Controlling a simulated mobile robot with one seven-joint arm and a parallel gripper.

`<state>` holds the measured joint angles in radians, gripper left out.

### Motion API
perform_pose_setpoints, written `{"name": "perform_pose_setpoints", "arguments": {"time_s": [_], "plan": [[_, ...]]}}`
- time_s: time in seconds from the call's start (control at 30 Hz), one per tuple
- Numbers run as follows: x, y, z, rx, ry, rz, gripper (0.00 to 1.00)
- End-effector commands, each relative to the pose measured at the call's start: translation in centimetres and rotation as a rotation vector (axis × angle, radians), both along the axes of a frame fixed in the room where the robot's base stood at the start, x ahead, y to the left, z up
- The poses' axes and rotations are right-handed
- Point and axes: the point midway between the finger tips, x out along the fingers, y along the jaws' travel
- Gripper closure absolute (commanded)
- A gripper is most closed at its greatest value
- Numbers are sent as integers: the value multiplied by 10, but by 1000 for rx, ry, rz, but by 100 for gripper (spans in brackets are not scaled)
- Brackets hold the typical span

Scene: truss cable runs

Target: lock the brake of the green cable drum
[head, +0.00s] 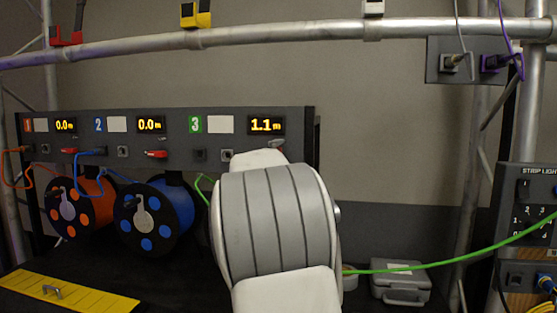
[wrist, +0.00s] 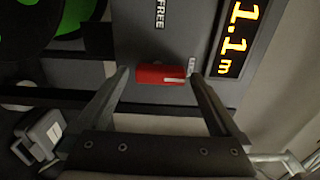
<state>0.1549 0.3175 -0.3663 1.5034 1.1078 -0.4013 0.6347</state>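The red brake lever (wrist: 158,74) is on the grey panel of unit 3, below the amber 1.1 m display (wrist: 240,35). My gripper (wrist: 158,76) is open, one finger at each end of the lever, with small gaps seemingly left. The green drum (wrist: 78,14) shows partly at the wrist view's upper left; my arm hides it in the head view. The green cable (head: 440,265) runs right.
The orange drum (head: 75,210) and blue drum (head: 155,215) stand left of my arm, under panels with red levers. A grey case (head: 400,285) lies right of my arm. A strip-light panel (head: 530,200) stands at the far right. A truss tube crosses above.

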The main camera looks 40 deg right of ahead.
Motion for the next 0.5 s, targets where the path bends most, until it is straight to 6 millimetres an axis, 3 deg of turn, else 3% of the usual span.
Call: {"name": "perform_pose_setpoints", "arguments": {"time_s": [0.27, 0.5], "plan": [[-2, 3, 1, -1, 0, 0, 0], [-22, 27, 1, -1, -1, 3, 0]]}}
